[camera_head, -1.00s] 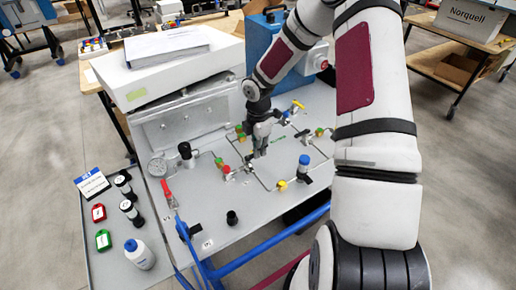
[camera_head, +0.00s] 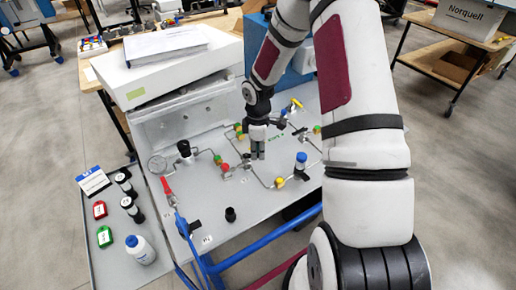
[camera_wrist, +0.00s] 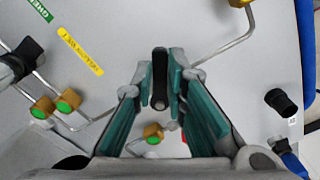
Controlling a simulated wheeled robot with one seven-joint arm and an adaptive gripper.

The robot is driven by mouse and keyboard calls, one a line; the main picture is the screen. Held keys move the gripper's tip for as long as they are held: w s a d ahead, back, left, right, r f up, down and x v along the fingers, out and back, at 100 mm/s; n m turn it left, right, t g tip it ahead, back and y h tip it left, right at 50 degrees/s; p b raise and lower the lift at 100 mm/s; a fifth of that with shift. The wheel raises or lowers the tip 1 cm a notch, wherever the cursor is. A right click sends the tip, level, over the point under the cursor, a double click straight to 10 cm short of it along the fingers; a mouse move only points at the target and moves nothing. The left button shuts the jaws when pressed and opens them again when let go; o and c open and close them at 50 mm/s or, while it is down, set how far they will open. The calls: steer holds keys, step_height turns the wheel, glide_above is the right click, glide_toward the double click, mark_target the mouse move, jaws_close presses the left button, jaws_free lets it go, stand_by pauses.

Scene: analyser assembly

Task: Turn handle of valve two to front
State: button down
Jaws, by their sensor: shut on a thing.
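My gripper (camera_head: 257,155) points down at the middle of the grey valve panel (camera_head: 205,200). In the wrist view its teal-padded fingers (camera_wrist: 158,75) are closed around a black valve handle (camera_wrist: 160,85), one finger on each side. The handle's long side runs up and down in that view. In the head view my gripper hides this handle and most of its valve. The valve's number cannot be read.
A red-capped fitting (camera_head: 225,168), a yellow-capped fitting (camera_head: 280,182) and a blue-topped valve (camera_head: 301,160) stand close around my gripper. A bottle (camera_head: 140,249) stands on the side shelf.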

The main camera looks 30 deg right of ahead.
steer(key=m, duration=0.2)
steer(key=s+a+m, duration=0.1)
steer(key=m, duration=0.2)
steer(key=shift+s+a+m, duration=0.15)
steer(key=shift+a+m, duration=0.05)
steer(key=shift+m, duration=0.1)
steer(key=m, duration=0.1)
steer(key=a+m, duration=0.1)
steer(key=m, duration=0.1)
steer(key=shift+s, duration=0.2)
steer(key=shift+a+m, duration=0.25)
steer(key=shift+m, duration=0.45)
steer(key=shift+a+m, duration=0.2)
steer(key=shift+m, duration=0.5)
steer(key=c, duration=1.6)
jaws_free()
step_height(320, 180, up, 12)
